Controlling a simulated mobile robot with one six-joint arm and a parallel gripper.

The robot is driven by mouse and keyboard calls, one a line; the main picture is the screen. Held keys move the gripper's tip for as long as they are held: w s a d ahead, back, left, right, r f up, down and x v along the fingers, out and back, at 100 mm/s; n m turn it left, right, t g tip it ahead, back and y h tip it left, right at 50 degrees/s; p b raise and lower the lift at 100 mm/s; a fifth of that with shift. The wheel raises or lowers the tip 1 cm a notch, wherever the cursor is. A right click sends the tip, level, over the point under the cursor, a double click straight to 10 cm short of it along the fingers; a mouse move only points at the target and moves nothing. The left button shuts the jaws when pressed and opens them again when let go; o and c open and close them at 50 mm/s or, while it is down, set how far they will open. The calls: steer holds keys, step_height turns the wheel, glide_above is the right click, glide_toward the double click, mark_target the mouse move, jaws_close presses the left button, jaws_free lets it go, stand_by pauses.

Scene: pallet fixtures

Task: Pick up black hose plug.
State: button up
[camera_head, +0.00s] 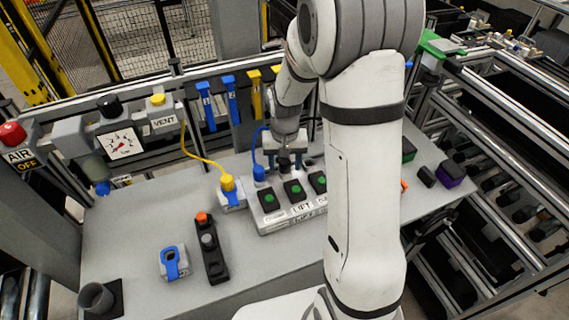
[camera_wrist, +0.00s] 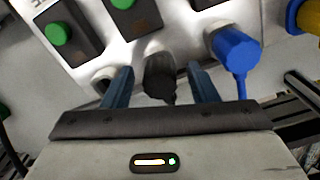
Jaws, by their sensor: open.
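The black hose plug (camera_wrist: 160,76) shows in the wrist view, at the edge of the white button box, between my two fingers. My gripper (camera_wrist: 160,84) is open, with one blue-grey finger on each side of the plug. I cannot tell whether either finger touches it. In the head view, my gripper (camera_head: 290,160) is low over the back edge of the button box (camera_head: 290,215), and my arm hides part of the box. The plug is too small to make out clearly there.
A blue plug (camera_wrist: 235,48) with its hose stands close beside my right finger in the wrist view. A yellow plug (camera_head: 228,184) is left of the box. A black pendant (camera_head: 211,250) and a blue-white block (camera_head: 174,262) lie on the grey table (camera_head: 130,225).

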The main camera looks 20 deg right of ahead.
steer(key=c, duration=1)
steer(key=shift+r, duration=0.1)
steer(key=shift+c, duration=0.2)
step_height(320, 180, up, 10)
steer(key=shift+f+b, duration=0.1)
steer(key=shift+b, duration=0.75)
step_height(320, 180, up, 5)
steer(key=p, duration=0.4)
glide_above(285, 161)
